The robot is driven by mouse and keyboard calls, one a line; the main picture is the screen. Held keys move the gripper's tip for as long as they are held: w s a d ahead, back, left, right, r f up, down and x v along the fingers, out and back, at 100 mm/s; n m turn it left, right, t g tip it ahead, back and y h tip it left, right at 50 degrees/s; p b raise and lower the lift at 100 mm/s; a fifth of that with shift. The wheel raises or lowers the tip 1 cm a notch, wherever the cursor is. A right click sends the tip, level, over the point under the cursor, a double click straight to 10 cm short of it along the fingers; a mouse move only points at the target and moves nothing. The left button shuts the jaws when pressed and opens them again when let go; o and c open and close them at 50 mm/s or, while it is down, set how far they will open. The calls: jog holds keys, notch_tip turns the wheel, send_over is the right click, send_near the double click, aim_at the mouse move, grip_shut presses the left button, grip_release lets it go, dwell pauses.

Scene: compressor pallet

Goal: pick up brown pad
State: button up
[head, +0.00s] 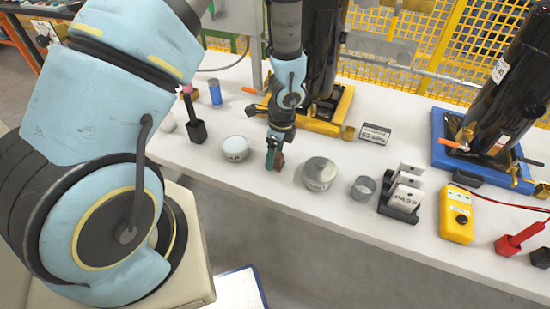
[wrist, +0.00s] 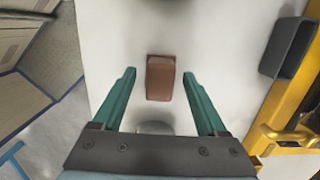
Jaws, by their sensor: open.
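The brown pad (wrist: 161,79) lies on the white table in the wrist view, a small reddish-brown block. My gripper (wrist: 158,73) is open, with one green finger on each side of the pad and a gap on both sides. In the head view my gripper (head: 274,160) points down close over the table. The brown pad (head: 280,162) shows only partly there, beside the fingers. I cannot tell the exact height of the fingertips above the table.
A white round tin (head: 235,149) stands left of my gripper and a grey-topped tin (head: 320,173) right. A yellow-based compressor (head: 320,118) stands behind.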

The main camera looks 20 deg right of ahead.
jog(key=shift+f, duration=0.2)
jog(key=shift+c, duration=0.3)
grip_shut()
